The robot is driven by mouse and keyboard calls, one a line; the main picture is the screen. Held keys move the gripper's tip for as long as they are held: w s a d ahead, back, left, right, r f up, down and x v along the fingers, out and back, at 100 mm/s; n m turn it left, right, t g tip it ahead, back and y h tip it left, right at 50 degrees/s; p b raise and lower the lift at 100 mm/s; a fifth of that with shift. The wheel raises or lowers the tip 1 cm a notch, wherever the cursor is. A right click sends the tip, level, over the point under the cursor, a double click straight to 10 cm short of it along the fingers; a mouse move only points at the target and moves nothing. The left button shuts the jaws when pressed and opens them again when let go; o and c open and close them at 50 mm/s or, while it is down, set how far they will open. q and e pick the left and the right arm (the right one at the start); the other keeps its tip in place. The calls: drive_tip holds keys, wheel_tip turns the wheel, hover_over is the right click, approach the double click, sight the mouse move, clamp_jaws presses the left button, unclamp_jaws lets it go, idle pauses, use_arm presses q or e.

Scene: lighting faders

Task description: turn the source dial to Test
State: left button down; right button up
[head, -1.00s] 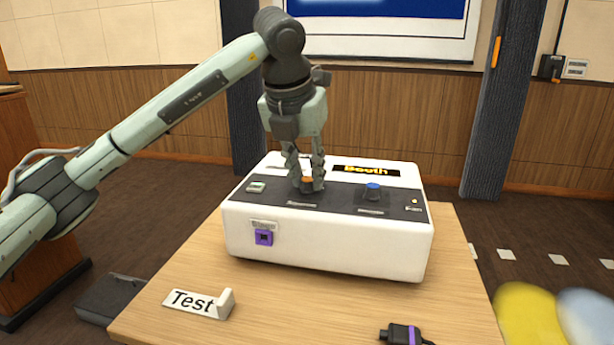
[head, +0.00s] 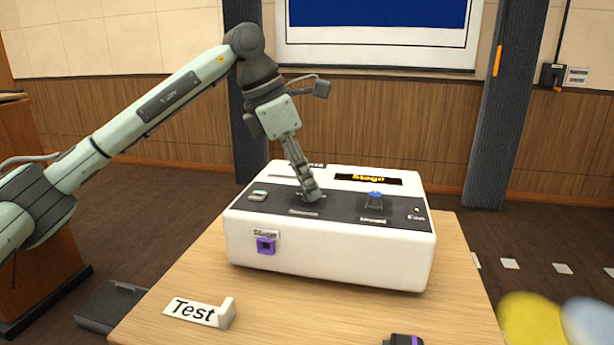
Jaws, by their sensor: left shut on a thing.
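A white console (head: 330,262) with a dark top panel stands on the wooden table. My left gripper (head: 311,196) comes down on the middle of the panel, leaning, with its fingertips shut on the source dial. The fingers hide the dial. The display (head: 368,179) at the back of the console reads "Stage" in orange. A sign (head: 199,312) reading "Test" lies on the table in front of the console. My right gripper is out of view.
A purple socket (head: 265,245) is on the console's front. A black and purple plug (head: 403,340) lies at the front edge of the picture.

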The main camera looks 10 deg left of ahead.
use_arm(q)
drive_tip(key=m+g+p, duration=0.1)
drive_tip(key=m, duration=0.2)
drive_tip(key=shift+w+r+h, duration=0.1)
drive_tip(key=shift+h, duration=0.2)
drive_tip(key=shift+m+g, duration=0.6)
drive_tip(key=shift+m, duration=0.6)
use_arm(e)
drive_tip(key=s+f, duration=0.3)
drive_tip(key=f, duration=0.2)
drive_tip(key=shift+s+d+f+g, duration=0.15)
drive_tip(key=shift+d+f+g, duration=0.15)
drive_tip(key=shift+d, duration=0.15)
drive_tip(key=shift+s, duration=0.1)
use_arm(q)
drive_tip(key=c, duration=1.3)
unclamp_jaws()
drive_tip(key=shift+c, duration=0.2)
drive_tip(key=v, duration=1.2)
